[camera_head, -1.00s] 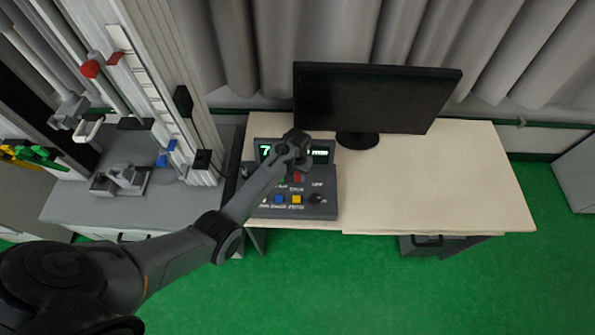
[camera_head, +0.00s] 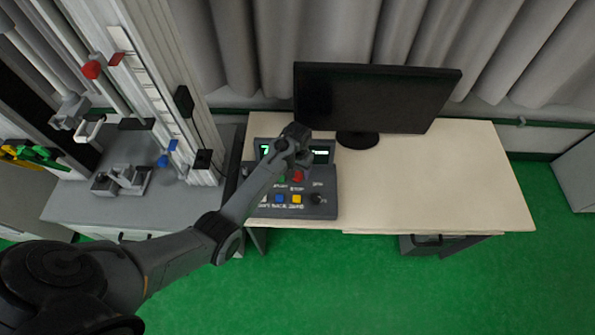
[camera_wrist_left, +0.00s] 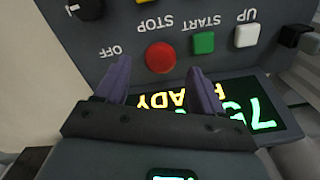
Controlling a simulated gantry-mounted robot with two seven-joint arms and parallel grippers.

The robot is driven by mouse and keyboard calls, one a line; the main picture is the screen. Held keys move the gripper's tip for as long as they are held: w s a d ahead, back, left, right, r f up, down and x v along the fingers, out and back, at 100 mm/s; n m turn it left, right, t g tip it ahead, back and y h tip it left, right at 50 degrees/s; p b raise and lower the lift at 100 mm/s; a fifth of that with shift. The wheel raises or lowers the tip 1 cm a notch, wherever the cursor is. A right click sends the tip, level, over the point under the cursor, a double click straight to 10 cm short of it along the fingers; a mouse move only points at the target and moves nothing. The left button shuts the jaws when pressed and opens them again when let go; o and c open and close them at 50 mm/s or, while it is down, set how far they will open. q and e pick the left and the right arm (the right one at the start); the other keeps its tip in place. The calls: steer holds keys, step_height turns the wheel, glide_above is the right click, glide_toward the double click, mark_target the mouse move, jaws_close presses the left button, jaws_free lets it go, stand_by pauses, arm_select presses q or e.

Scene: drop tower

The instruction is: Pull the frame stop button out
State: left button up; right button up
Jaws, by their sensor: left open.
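A round red button (camera_wrist_left: 160,57) labelled STOP is on the grey control console; it also shows in the head view (camera_head: 297,176). A round red knob (camera_head: 91,69) is on the drop tower's frame at the left; I cannot tell which one is the frame stop button. My left gripper (camera_wrist_left: 158,80) is open, with its two purple-grey fingers apart and nothing between them. In the wrist view the fingertips lie just below the STOP button, one to each side. In the head view my left gripper (camera_head: 304,160) is over the console's display.
The console (camera_head: 325,198) also has green (camera_wrist_left: 204,42), white, yellow and blue buttons and a lit display (camera_wrist_left: 262,115) showing READY. A monitor (camera_head: 375,97) stands behind. The wooden desk (camera_head: 440,180) to the right is clear. The drop tower (camera_head: 150,60) stands left.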

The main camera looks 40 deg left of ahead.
mark_target(297, 175)
arm_select(q)
step_height(297, 175, up, 8)
stand_by(0.4)
stand_by(0.3)
